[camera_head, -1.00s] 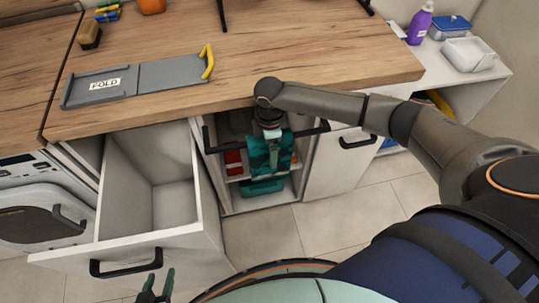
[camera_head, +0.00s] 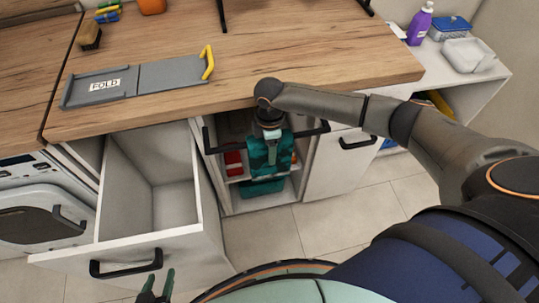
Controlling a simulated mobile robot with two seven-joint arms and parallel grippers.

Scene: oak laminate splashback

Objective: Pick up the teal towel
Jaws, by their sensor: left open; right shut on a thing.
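The teal towel (camera_head: 258,157) is a dark teal cloth at the mouth of the open cabinet under the worktop. My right gripper (camera_head: 271,142) reaches down over the counter's front edge and is shut on the towel. The fingertips are hard to tell from the teal cloth. Another teal patch (camera_head: 262,187) shows lower in the cabinet; I cannot tell if it is part of the same cloth. My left gripper (camera_head: 160,283) is open and empty at the bottom, in front of the pulled-out drawer.
The open cabinet holds a shelf with red items (camera_head: 233,160). An empty white drawer (camera_head: 150,262) stands pulled out to its left. A grey folding board (camera_head: 150,76) marked FOLD, with a yellow handle, lies on the worktop (camera_head: 310,50). A purple bottle (camera_head: 420,24) stands right.

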